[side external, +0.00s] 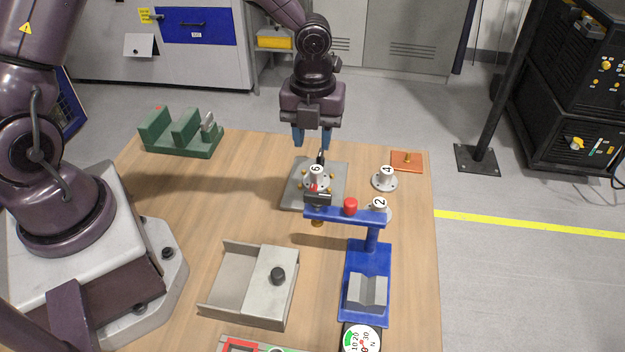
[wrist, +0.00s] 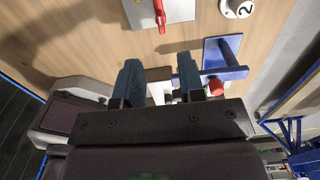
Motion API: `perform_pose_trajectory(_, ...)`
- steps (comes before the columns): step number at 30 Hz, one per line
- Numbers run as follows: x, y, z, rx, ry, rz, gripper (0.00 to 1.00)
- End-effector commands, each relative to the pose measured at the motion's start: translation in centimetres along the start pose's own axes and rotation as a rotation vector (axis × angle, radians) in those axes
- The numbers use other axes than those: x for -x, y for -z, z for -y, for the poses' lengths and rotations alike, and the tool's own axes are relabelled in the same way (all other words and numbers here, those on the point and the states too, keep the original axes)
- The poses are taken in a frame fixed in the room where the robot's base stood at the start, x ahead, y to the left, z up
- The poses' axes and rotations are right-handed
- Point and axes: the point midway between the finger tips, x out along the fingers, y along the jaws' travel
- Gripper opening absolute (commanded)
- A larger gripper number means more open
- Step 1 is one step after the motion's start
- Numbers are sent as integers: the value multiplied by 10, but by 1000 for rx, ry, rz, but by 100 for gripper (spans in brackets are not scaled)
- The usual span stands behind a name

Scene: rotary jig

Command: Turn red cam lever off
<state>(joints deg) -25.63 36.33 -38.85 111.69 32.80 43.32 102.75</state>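The grey jig plate (side external: 291,196) lies on the table below and in front of my gripper (side external: 312,140), with a white part labelled 6 (side external: 316,171) on it. A small red piece (side external: 315,187) shows near this part, beside a black block; its full shape is hard to make out. In the wrist view a thin red lever (wrist: 159,14) at the top edge lies over a light grey plate (wrist: 180,11); its upper end is cut off. My gripper is open, its two blue fingers apart and empty, also in the wrist view (wrist: 158,80). It hangs above the table, apart from the lever.
A blue press stand (side external: 369,253) with a red knob (side external: 350,206) stands in front of the jig. White flanged parts 4 (side external: 385,181) and 2 (side external: 380,203) stand to the right. A grey tray (side external: 226,285), a green fixture (side external: 187,145) and a dial (side external: 361,340) are around.

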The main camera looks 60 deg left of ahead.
Motion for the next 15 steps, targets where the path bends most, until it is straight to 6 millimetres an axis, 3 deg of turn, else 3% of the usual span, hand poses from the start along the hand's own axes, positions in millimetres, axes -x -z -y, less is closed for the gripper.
perform_pose_trajectory(9, -68, 2, 0, 0, -4, -5, 36)
perform_pose_trajectory(15, -98, 2, 0, 1, -3, -3, 36)
